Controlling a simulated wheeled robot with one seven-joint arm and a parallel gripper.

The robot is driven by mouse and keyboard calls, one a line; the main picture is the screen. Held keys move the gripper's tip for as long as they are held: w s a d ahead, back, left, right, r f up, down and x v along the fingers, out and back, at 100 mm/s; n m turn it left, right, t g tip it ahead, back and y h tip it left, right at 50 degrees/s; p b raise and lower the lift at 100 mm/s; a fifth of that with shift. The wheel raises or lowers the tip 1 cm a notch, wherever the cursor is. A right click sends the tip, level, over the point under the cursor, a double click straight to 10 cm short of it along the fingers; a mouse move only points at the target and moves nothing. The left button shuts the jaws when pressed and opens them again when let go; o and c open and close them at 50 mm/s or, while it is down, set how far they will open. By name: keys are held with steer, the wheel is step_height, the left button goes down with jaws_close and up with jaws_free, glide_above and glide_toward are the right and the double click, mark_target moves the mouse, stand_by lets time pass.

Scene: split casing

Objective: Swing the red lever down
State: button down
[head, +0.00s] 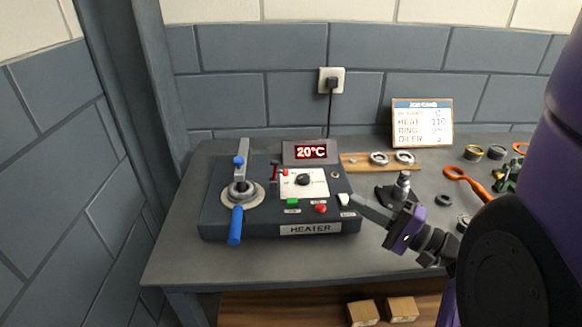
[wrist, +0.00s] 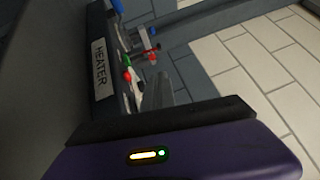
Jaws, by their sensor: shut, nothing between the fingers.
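The heater (head: 280,230) is a dark box on the bench, with its name plate at the front. The small red lever (head: 275,172) stands on its top, left of the white dial panel (head: 318,188). In the wrist view the red lever (wrist: 152,57) shows beyond the fingers. My gripper (head: 352,199) is shut and empty, at the heater's right front corner, to the right of the lever and apart from it. In the wrist view my gripper's fingers (wrist: 158,92) point towards the heater's top.
A blue-handled clamp (head: 236,222) stands left of the lever. The display (head: 311,152) reads 20°C. A green button (head: 292,201) and a red button (head: 320,208) lie along the heater's front. Rings on a wooden board (head: 355,168) and a dark stand (head: 400,188) are to the right.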

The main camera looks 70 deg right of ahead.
mark_target(279, 172)
steer(key=p+x, duration=0.3)
steer(key=x, duration=1.5)
steer(key=shift+w, duration=0.35)
steer(key=shift+d+r, duration=0.1)
